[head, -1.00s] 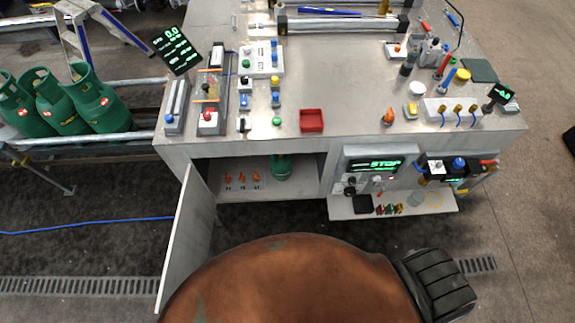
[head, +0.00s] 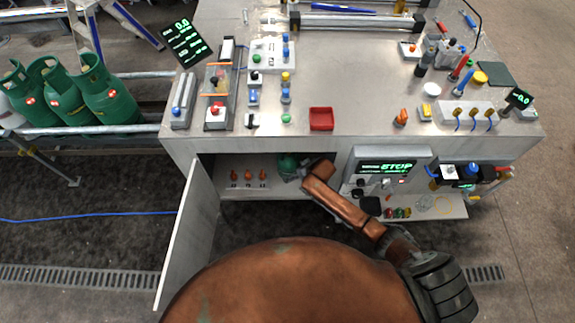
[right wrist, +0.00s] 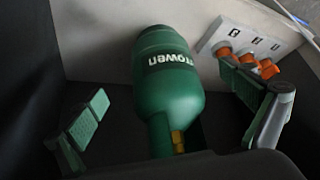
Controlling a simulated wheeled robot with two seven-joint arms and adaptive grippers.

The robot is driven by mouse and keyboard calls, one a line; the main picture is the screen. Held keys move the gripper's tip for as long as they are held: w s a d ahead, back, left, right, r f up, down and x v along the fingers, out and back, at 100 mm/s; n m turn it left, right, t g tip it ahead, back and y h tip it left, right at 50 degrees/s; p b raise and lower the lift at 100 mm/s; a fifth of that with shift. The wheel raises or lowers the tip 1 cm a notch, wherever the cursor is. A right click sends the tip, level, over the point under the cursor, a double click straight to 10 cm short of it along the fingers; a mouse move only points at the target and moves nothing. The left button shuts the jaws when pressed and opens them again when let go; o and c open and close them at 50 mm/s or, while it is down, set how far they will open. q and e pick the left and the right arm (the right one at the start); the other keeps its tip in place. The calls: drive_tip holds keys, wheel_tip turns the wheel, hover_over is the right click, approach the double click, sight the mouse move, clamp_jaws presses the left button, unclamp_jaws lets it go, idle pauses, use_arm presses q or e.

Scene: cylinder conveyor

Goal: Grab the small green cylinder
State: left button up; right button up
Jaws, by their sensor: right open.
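The small green cylinder (head: 288,163) stands inside the open cabinet under the workbench, partly hidden by my right arm in the head view. In the right wrist view the cylinder (right wrist: 168,85) shows white lettering and a brass valve, and it lies between the two fingers of my right gripper (right wrist: 170,115). The fingers are apart, with a gap to the cylinder on both sides, so the gripper is open and empty. In the head view this gripper (head: 306,172) is at the cabinet opening beside the cylinder. My left gripper is not in view.
A white plate with orange valves (head: 249,178) is left of the cylinder, also seen in the right wrist view (right wrist: 250,48). The cabinet door (head: 187,235) hangs open at left. A control panel (head: 385,168) is at right. Larger green cylinders (head: 108,98) stand far left.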

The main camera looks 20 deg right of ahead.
sight(288, 158)
drive_tip(key=shift+w+a, duration=0.15)
drive_tip(key=shift+w, duration=0.4)
drive_tip(key=shift+w+a, duration=0.15)
drive_tip(key=shift+w, duration=0.4)
drive_tip(key=w, duration=0.1)
drive_tip(key=w+a+b, duration=0.1)
drive_tip(key=w, duration=0.1)
drive_tip(key=w+f+b, duration=0.1)
drive_tip(key=w, duration=0.1)
drive_tip(key=shift+a+f, duration=0.1)
drive_tip(key=shift+a, duration=0.25)
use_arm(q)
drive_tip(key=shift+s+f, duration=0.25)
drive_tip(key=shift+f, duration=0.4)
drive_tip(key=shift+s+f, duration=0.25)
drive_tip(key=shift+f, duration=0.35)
use_arm(e)
drive_tip(key=shift+c, duration=0.4)
drive_tip(key=c, duration=2)
drive_tip(key=shift+w+r, duration=0.2)
drive_tip(key=shift+r, duration=0.05)
drive_tip(key=shift+c, duration=0.5)
